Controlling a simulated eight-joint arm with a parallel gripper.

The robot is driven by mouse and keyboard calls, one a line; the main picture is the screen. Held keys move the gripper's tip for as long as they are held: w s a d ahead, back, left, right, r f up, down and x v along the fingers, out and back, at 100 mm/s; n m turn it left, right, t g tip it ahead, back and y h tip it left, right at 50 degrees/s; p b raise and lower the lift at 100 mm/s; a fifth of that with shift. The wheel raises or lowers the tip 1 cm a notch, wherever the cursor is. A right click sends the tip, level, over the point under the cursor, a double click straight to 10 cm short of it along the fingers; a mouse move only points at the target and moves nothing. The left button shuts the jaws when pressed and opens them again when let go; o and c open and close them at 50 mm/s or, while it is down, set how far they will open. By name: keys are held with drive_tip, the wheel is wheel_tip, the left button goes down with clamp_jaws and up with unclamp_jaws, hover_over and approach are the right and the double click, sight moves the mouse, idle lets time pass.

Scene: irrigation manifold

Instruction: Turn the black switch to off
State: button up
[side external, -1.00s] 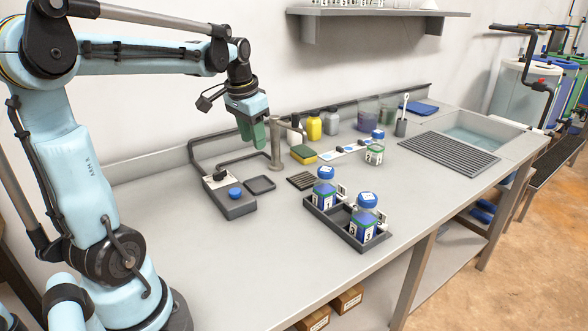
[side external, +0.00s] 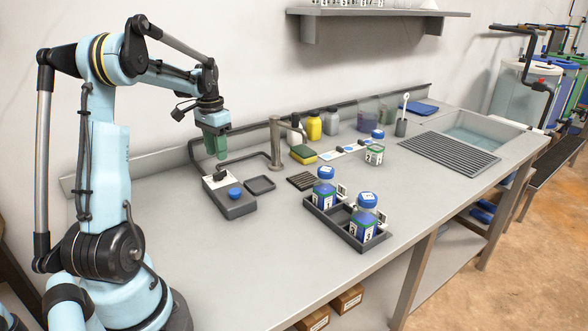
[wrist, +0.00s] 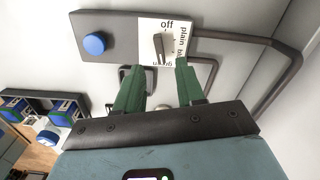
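The dark switch (wrist: 159,47) is a short lever on a white label plate (wrist: 150,27) of a grey control box (wrist: 118,30). The plate carries "off", "plain" and partly hidden words, one seemingly "green". "Off" is printed near one end of the lever. In the side view the switch (side external: 220,177) is small and its pointing direction cannot be told. My gripper (wrist: 160,66) has two green fingers spread apart with nothing between them. In the side view my gripper (side external: 217,151) hangs above the rear of the box, apart from the switch.
A blue button (side external: 235,192) sits on the box's front part. A dark pipe (side external: 240,158) runs from the box to a tap (side external: 277,145). A shallow dark tray (side external: 260,184) and a rack (side external: 346,224) of blue-lidded jars lie to the right. The front of the bench is clear.

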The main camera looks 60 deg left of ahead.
sight(219, 172)
drive_tip(key=shift+f, duration=3.1)
drive_tip(key=shift+c, duration=0.4)
clamp_jaws()
